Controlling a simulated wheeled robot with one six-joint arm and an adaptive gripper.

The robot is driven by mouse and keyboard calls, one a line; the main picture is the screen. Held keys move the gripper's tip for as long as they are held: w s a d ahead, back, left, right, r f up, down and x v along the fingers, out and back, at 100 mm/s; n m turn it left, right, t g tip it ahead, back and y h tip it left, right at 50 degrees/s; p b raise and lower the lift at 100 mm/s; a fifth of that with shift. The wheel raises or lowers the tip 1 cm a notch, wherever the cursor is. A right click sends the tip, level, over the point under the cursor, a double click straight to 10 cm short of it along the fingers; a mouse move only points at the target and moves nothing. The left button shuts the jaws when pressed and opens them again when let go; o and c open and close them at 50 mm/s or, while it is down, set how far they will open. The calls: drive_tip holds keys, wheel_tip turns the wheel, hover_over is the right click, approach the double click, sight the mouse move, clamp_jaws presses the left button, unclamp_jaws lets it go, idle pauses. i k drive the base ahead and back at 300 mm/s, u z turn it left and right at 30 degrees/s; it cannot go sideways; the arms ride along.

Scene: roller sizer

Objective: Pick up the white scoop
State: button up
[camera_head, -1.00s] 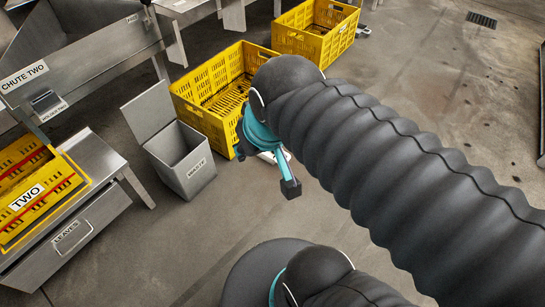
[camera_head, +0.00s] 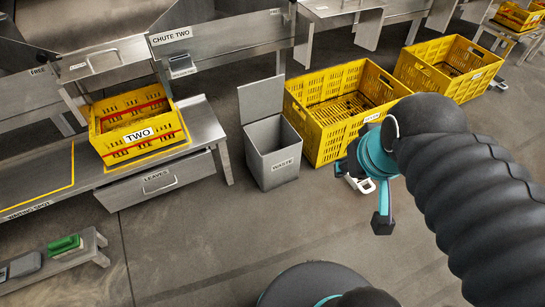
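I cannot make out a white scoop in the head view. My gripper (camera_head: 382,218) hangs at the right of the picture, below the teal wrist and the black ribbed arm sleeve. It is over the floor in front of a large yellow crate. Only a small teal and dark end part shows, so I cannot tell whether its fingers are open or shut. I see nothing held in it.
A yellow crate marked TWO (camera_head: 127,153) stands on the steel bench above the LEAVES drawer (camera_head: 158,182). A grey WASTE bin (camera_head: 272,158) and large yellow crates (camera_head: 318,146) stand right of it. A low bench (camera_head: 70,262) holds a green-topped object (camera_head: 65,244).

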sight(352, 182)
drive_tip(key=u, duration=0.05)
drive_tip(key=k, duration=0.3)
drive_tip(key=z, duration=0.25)
drive_tip(key=i, duration=0.85)
drive_tip(key=z, duration=0.75)
